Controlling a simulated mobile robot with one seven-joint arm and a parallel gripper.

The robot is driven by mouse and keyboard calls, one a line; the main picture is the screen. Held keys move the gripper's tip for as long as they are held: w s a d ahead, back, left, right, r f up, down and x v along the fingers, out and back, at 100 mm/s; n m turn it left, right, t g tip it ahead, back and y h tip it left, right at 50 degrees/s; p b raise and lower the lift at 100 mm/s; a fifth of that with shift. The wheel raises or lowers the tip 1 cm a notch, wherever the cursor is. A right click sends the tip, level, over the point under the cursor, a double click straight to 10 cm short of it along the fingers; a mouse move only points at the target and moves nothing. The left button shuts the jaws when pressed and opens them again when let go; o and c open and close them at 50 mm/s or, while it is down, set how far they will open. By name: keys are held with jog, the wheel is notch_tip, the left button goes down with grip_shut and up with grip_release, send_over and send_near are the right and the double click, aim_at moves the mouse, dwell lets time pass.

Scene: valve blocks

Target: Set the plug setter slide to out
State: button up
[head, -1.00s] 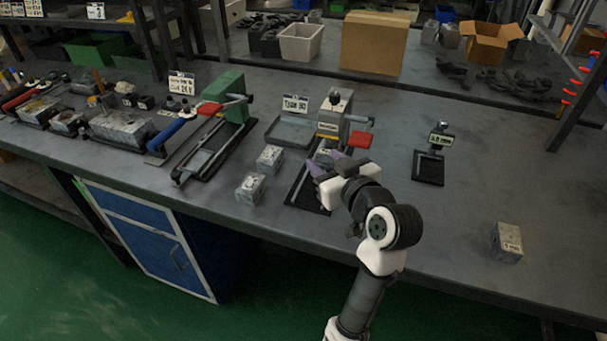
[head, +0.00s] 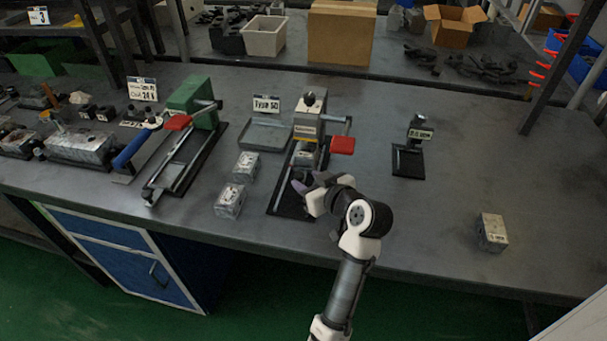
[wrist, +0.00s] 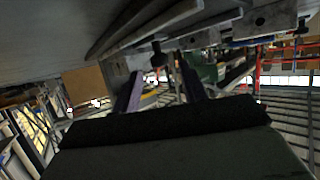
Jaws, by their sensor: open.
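A grey bench device (head: 309,122) with a black top knob, a red handle (head: 342,145) on its right and a dark base with rails (head: 288,200) stands mid-bench. I take it for the plug setter; its front label is too small to read. A grey block (head: 307,157) sits on its base below the head. My gripper (head: 311,183) is open and empty, over the near part of this base, in front of the block. My arm hides part of the base, and I cannot tell the slide's position. In the wrist view my two dark fingers (wrist: 162,90) are apart.
A green press (head: 193,105) with a red handle stands left. Two grey blocks (head: 230,200) lie between the devices. A tray (head: 265,137) labelled Type 50 is behind. A small stand (head: 408,160) and a lone block (head: 491,232) are right, with clear bench between.

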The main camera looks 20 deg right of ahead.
aim_at(301, 177)
jog(key=shift+x, duration=1.55)
grip_shut()
